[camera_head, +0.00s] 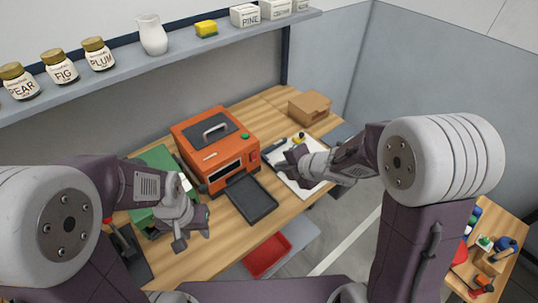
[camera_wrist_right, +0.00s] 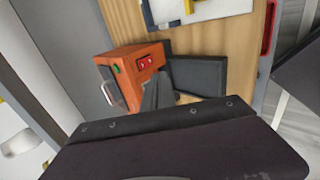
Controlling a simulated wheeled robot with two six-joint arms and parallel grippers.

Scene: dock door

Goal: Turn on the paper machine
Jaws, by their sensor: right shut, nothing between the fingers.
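The paper machine is an orange box (camera_head: 208,135) with a grey top handle, standing on the wooden bench in the head view. A green button (camera_head: 245,136) is on its top and a red switch (camera_head: 254,155) is on its front right. A dark tray (camera_head: 251,199) extends from its front. In the right wrist view, the machine (camera_wrist_right: 128,53) shows its red switch (camera_wrist_right: 146,62) and green button (camera_wrist_right: 116,68). My right gripper (camera_head: 290,158) is shut and empty, to the right of the machine. My left gripper (camera_head: 196,228) is in front of the green object; its jaw opening is unclear.
A clipboard-like white sheet (camera_head: 297,178) lies under my right gripper. A cardboard box (camera_head: 309,107) is at the back right. A green object (camera_head: 155,158) stands left of the machine. A shelf (camera_head: 184,55) with jars runs above. A red bin (camera_head: 268,255) is below the bench edge.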

